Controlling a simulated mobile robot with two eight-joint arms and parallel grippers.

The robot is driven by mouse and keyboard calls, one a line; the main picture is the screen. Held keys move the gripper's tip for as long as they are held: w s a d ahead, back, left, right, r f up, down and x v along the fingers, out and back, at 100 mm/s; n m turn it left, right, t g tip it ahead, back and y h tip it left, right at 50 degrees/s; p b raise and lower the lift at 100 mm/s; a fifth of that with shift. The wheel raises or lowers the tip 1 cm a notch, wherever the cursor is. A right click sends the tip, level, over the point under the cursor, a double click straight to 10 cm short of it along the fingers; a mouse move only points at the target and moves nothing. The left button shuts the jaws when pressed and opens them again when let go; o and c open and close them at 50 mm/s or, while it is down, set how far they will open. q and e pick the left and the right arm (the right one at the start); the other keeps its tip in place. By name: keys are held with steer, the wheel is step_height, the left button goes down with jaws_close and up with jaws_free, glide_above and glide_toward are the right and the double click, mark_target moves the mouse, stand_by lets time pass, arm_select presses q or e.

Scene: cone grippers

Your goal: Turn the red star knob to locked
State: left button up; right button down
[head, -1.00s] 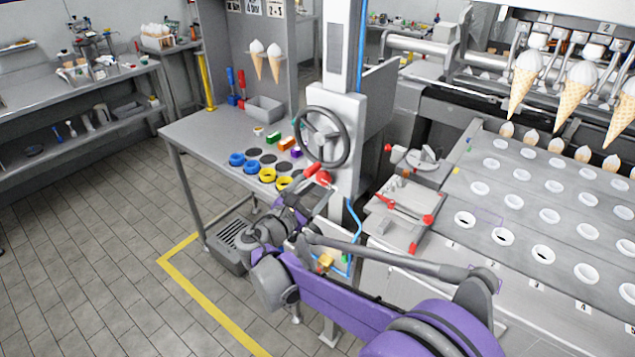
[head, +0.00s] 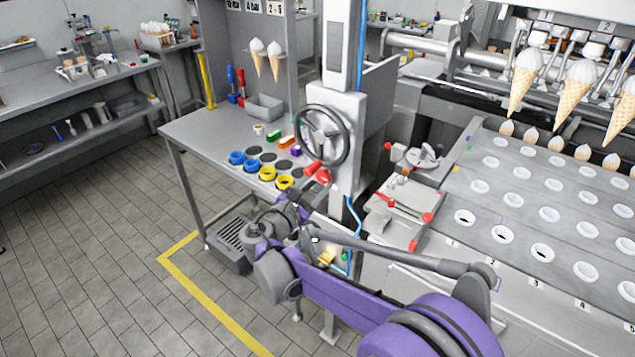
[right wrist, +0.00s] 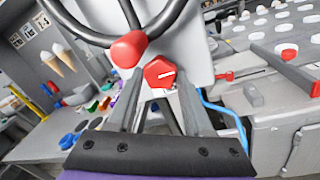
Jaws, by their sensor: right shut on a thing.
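The red star knob (right wrist: 160,73) sits on the front of the grey column, below the handwheel. It also shows small in the head view (head: 324,176). A white line on its face lies nearly level in the right wrist view, tilted slightly. My right gripper (right wrist: 158,80) is shut on the knob, with one finger on each side of it. In the head view my right gripper (head: 312,187) is small and partly hidden by its own wrist. Any lock markings around the knob are too small or hidden to read. My left gripper is not in view.
The handwheel (head: 348,137) with its red grip (right wrist: 128,50) is close above the fingers. A blue hose (right wrist: 226,112) runs to the right. A bench (head: 205,127) with coloured rings stands left. A machine top with red-knobbed levers (head: 400,203) is at right.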

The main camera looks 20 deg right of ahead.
steer(key=shift+m, duration=0.3)
steer(key=m, duration=0.3)
steer(key=shift+m, duration=0.4)
steer(key=m+h, duration=0.1)
steer(key=m, duration=0.3)
steer(key=shift+m, duration=0.4)
steer(key=m+p, duration=0.1)
steer(key=m, duration=0.4)
steer(key=shift+w+a+h, duration=0.1)
steer(key=shift+h, duration=0.2)
steer(key=shift+m+g+h+p, duration=0.3)
steer(key=shift+m+g+p, duration=0.15)
steer(key=shift+m, duration=1.95)
steer(key=shift+c, duration=1.5)
jaws_free()
steer(key=shift+f, duration=0.1)
